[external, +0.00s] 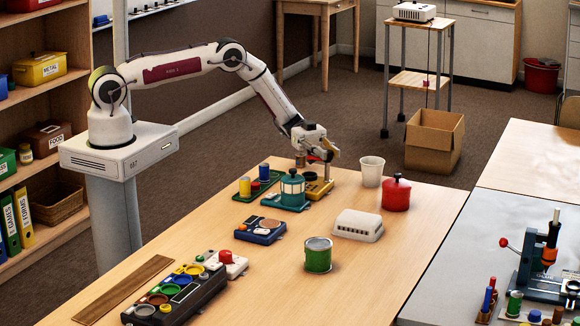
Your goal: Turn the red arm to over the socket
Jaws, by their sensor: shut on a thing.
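My gripper (318,150) is over the far edge of the table, above a small ochre-yellow device (320,188). It is shut on a small red-orange piece (314,158), which looks like the red arm and is mostly hidden by the fingers. A dark round part (310,176) sits on the device just below the fingers. Which part is the socket, and whether the red arm is over it, I cannot tell at this size.
A white cup (372,172) and a red lidded pot (396,194) stand to the right. A white vented box (358,226) and a green can (318,255) are nearer. The table's right front is clear.

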